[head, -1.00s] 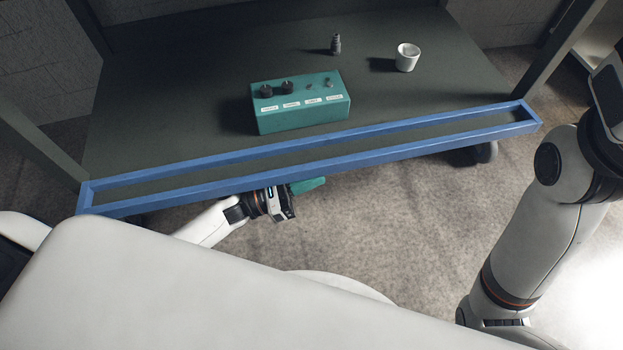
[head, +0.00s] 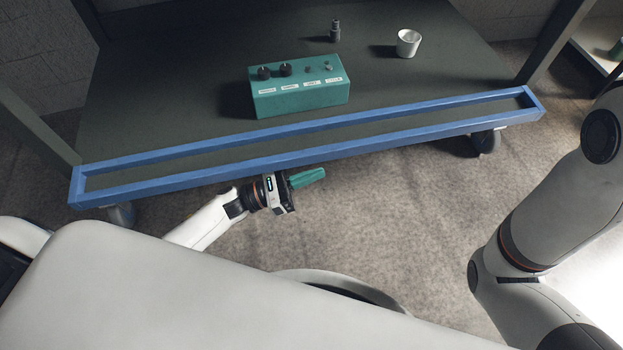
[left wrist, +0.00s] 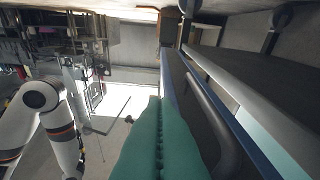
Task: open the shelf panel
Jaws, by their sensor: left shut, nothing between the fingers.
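The shelf panel looks like a long, narrow blue frame (head: 300,162) with a dark inside, along the front edge of the dark shelf in the head view. In the left wrist view, a blue edge (left wrist: 174,75) runs beside my fingers, with a grey curved bar to its right. My left gripper (head: 307,178) has teal fingers, shut and empty, just below and in front of the blue frame's near edge. The fingers (left wrist: 160,135) lie together in the left wrist view. I cannot tell whether they touch the frame. My right arm shows at the right; its gripper is out of view.
On the shelf (head: 200,60) stand a teal box (head: 299,97) with knobs and labels, a small dark metal part (head: 335,31) and a white cup (head: 408,43). Castors (head: 486,141) show under the shelf. Open floor (head: 400,220) lies in front.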

